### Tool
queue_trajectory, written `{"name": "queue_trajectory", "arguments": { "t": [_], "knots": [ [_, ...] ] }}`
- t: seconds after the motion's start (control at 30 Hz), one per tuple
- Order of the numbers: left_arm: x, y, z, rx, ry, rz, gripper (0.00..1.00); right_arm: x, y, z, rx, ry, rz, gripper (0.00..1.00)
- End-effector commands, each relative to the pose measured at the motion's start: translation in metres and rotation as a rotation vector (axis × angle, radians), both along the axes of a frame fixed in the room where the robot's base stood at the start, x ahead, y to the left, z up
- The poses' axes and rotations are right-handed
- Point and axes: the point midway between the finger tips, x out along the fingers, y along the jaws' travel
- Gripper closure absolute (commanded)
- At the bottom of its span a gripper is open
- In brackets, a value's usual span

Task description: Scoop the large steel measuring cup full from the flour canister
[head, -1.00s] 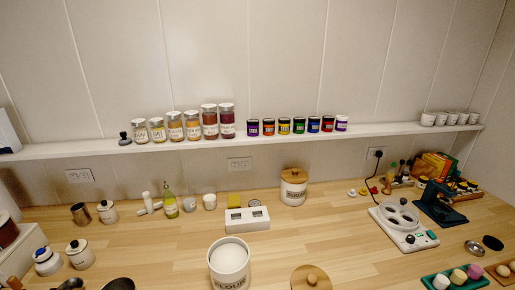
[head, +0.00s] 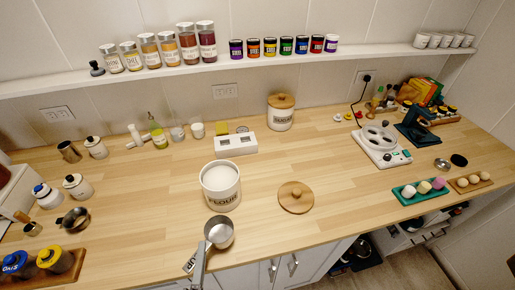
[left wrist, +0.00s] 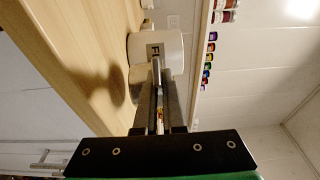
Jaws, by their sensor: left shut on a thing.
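The large steel measuring cup (head: 219,233) is at the front of the counter, its bowl just in front of the flour canister (head: 222,195). The canister is white, upright and open, with white flour showing inside its rim. My left gripper (head: 197,268) is shut on the cup's handle at the counter's front edge. In the left wrist view, the fingers (left wrist: 158,108) point toward the canister (left wrist: 172,52), with the thin handle between them; the cup's bowl is hard to make out there. I cannot tell whether the cup touches the counter. My right gripper is not in view.
A round wooden lid (head: 295,197) lies right of the canister.

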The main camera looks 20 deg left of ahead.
Motion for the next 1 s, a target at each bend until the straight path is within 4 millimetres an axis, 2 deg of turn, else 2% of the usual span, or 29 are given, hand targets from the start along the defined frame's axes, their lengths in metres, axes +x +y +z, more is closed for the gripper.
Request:
{"name": "queue_trajectory", "arguments": {
  "t": [0.57,0.67,0.8,0.9,1.0],
  "knots": [
    [0.0,0.0,0.005,0.0,0.0,-0.001,1.0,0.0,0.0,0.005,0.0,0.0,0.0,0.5],
    [-0.003,-0.003,0.022,0.003,0.008,-0.011,1.0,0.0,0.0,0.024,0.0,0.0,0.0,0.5],
    [-0.013,-0.008,0.058,0.014,0.023,-0.03,1.0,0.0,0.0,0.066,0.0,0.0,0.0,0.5],
    [-0.022,-0.009,0.081,0.02,0.027,-0.034,1.0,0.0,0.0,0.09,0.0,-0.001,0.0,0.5],
    [-0.03,-0.007,0.096,0.02,0.023,-0.029,1.0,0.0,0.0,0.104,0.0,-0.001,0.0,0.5]
  ]
}}
